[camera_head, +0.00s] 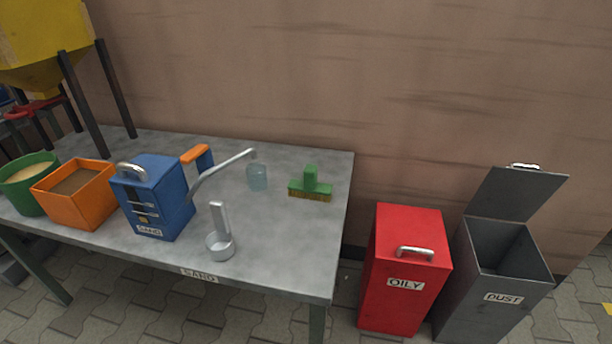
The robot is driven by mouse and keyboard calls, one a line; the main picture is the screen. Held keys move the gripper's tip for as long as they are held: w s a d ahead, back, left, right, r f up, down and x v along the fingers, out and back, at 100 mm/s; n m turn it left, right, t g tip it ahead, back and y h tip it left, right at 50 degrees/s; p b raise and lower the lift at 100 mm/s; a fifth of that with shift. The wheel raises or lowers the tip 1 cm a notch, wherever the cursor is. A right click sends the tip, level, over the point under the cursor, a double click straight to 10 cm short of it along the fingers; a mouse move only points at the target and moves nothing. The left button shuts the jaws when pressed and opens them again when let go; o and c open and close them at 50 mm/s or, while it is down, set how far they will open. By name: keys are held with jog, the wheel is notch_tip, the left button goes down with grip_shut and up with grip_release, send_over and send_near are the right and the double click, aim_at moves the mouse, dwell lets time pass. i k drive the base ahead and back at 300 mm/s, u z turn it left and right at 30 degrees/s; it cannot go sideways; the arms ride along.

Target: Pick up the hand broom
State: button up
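The hand broom (310,186) has a green block, a short green handle pointing up and yellowish bristles facing down. It stands on the grey table (283,258) near the right end, close to the wall. No gripper shows in this view, so its place relative to the broom cannot be told.
A red OILY bin (405,305) and an open DUST bin (487,312) stand right.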

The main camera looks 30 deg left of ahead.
aim_at(309, 186)
jog(key=u, duration=0.5)
jog(key=i, duration=0.65)
jog(key=u, duration=0.9)
jog(key=i, duration=0.35)
jog(key=u, duration=0.4)
